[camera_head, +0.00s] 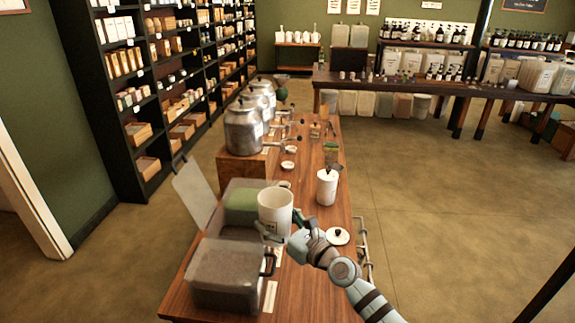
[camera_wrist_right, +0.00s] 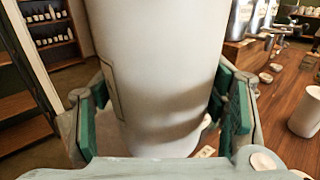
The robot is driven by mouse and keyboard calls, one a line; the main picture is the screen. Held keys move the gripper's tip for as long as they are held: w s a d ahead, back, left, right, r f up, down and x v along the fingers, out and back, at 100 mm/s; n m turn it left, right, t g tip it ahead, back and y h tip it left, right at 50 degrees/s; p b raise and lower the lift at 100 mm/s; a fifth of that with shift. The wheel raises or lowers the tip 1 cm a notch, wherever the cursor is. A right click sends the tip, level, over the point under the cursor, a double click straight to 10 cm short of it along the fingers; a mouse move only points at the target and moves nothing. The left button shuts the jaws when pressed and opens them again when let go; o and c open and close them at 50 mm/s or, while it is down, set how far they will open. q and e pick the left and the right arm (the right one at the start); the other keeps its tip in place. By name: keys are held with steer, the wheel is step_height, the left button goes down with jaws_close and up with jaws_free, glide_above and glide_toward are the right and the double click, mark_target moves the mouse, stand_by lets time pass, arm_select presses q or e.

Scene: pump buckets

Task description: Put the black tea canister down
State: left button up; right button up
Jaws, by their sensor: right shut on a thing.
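My right gripper (camera_head: 288,236) is shut on a white, lidless canister (camera_head: 275,211). The canister is held roughly upright beside the open bin, above the left part of the wooden table (camera_head: 315,275). In the right wrist view the canister (camera_wrist_right: 155,75) fills the middle, with green finger pads on both sides and part of a label outline on its left. I cannot read the label or see its contents. A white lid with a dark knob (camera_head: 337,236) lies on the table to the right of the gripper. My left gripper is not in view.
A lidded white canister (camera_head: 327,187) stands farther back on the table. A grey bin (camera_head: 228,275) with a closed lid stands in front; behind it an open bin (camera_head: 236,234) shows green material. Metal urns (camera_head: 243,128) stand farther back. Some bare tabletop lies at the front right.

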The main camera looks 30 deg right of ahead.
steer(key=d+f+m+h, duration=0.2)
steer(key=d+m+h, duration=0.15)
steer(key=d, duration=0.35)
steer(key=d+f+m+h, duration=0.2)
steer(key=d+h, duration=0.3)
steer(key=d, duration=0.1)
steer(key=f+b, duration=0.9)
steer(key=f, duration=0.1)
steer(key=f+b, duration=0.9)
steer(key=f, duration=0.1)
steer(key=shift+d+f+b, duration=0.2)
steer(key=shift+f+b, duration=0.05)
steer(key=shift+b, duration=0.1)
steer(key=o, duration=1.4)
steer(key=shift+s+r, duration=0.1)
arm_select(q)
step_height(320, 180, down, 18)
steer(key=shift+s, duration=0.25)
